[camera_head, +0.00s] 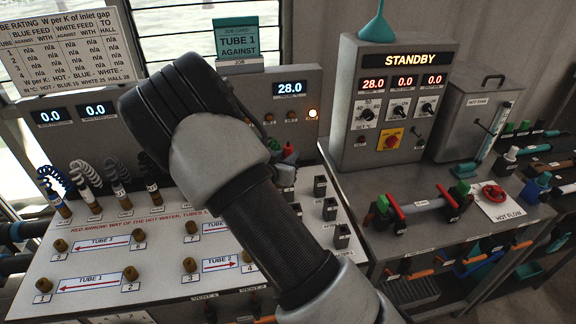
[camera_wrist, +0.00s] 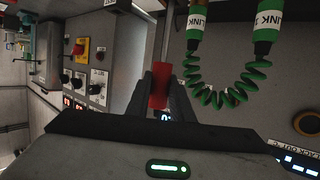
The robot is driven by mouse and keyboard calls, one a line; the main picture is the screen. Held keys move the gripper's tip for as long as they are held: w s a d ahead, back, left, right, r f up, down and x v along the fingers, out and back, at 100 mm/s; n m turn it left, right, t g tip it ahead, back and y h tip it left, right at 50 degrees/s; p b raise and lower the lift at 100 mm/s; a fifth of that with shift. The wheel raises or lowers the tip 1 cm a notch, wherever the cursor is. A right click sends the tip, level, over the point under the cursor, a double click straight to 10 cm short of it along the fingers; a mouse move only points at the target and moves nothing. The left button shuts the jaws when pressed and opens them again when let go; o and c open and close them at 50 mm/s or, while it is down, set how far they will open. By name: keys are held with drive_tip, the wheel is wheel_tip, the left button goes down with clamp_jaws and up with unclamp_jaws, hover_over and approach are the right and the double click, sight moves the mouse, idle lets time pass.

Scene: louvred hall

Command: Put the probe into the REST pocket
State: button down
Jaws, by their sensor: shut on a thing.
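In the wrist view, my gripper (camera_wrist: 160,92) is shut on the red handle of the probe (camera_wrist: 159,90), whose thin grey rod runs up the picture. In the head view, my arm hides most of my gripper; a small red part shows near the panel, but I cannot tell if it is the probe. Small black pockets (camera_head: 330,208) stand at the right side of the white sloped panel. Their labels are too small to read, so I cannot tell which is the REST pocket.
Green coiled leads (camera_wrist: 215,95) marked LINK hang beside the probe in the wrist view. Brown-capped ports (camera_head: 130,272) and coiled leads (camera_head: 88,175) sit on the white panel (camera_head: 160,215). A grey STANDBY box (camera_head: 385,150) and a red-and-green-ended tube (camera_head: 420,203) stand on the right bench.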

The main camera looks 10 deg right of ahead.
sight(287, 147)
wheel_tip(287, 147, up, 4)
drive_tip(key=shift+f+p, duration=0.1)
drive_tip(key=shift+p, duration=1)
drive_tip(key=shift+r, duration=1.35)
